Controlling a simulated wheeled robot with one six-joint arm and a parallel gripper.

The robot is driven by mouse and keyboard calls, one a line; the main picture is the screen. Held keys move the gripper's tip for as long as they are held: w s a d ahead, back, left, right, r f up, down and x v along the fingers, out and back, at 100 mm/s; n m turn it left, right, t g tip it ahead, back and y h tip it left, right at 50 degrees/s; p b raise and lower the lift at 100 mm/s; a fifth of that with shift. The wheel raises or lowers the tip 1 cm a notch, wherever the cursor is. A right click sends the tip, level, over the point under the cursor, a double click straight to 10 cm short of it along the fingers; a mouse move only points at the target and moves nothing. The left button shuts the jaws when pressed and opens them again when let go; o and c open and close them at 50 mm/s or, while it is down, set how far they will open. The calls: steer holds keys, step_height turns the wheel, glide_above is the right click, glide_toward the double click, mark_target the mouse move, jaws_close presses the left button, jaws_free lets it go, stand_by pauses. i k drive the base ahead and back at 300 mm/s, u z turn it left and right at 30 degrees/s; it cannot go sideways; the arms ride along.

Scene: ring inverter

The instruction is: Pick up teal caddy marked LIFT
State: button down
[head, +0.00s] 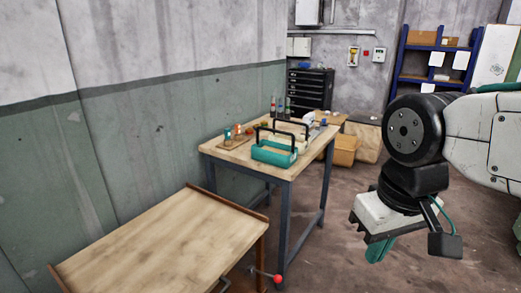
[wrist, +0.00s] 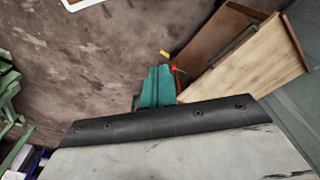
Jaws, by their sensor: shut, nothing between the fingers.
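The teal caddy (head: 272,155) is an open box with a black bar handle. It stands upright near the front of the far wooden-topped table (head: 235,155) in the head view. Any LIFT mark on it is too small to read. My gripper (head: 378,250) hangs at the right of the head view, pointing down, well apart from the caddy. Its teal fingers are shut and empty, and they also show in the wrist view (wrist: 157,86). The caddy is not seen in the wrist view.
A cream caddy (head: 298,143) with a similar black handle stands close behind the teal one. Small items and bottles sit at the table's back left. A lower wooden bench (head: 165,245) with a red-knobbed lever (head: 277,279) stands in front. Floor on the right is open.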

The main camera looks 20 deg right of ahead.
mark_target(278, 155)
steer(key=z, duration=0.65)
steer(key=k, duration=1)
steer(key=z, duration=1.25)
steer(key=i, duration=1.85)
steer(key=u, duration=0.9)
steer(key=i, duration=1)
steer(key=u, duration=1.65)
steer(key=i, duration=0.7)
steer(key=u, duration=0.7)
